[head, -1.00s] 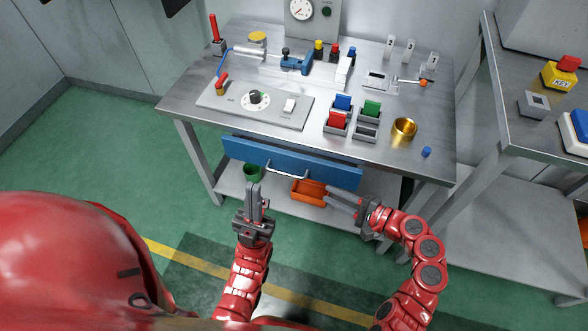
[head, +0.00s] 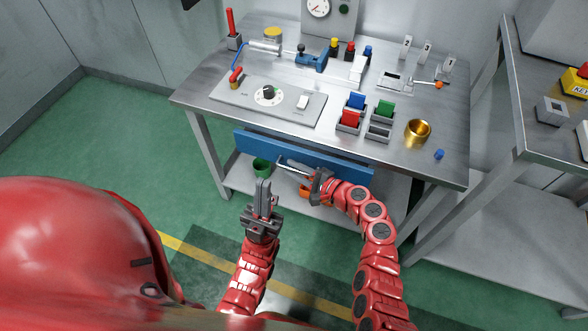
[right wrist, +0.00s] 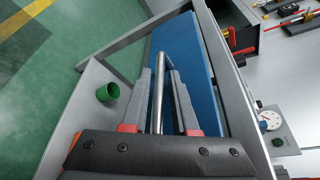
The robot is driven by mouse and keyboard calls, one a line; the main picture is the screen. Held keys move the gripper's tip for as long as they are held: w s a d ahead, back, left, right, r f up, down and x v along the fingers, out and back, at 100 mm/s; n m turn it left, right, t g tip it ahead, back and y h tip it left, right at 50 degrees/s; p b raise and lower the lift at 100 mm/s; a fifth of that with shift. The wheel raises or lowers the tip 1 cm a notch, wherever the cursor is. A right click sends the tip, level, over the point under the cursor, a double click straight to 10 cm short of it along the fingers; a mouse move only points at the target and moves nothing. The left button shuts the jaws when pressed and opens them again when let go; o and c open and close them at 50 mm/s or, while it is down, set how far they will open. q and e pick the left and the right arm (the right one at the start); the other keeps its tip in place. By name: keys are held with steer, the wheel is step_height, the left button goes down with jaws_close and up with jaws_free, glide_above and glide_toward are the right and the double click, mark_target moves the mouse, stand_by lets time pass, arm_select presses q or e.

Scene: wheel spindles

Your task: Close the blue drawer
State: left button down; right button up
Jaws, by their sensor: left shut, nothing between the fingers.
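The blue drawer (head: 330,164) sits under the front edge of the steel workbench (head: 425,172). I cannot tell how far its front stands out. Its metal bar handle (right wrist: 158,85) shows clearly in the right wrist view. My right gripper (head: 285,163) is at this handle, with its arm reaching in from the right. In the right wrist view the right gripper's fingers (right wrist: 160,85) lie apart, one on each side of the bar, with gaps visible. My left gripper (head: 263,187) is shut and empty, pointing up just in front of and below the drawer.
A green cup (head: 261,165) and an orange bin (head: 305,192), partly hidden by my right gripper, are on the lower shelf (head: 235,180). A second bench (head: 555,150) stands at the right. The green floor at the left is free.

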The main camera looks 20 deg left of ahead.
steer(key=shift+a, duration=0.1)
jaws_close()
stand_by(1.4)
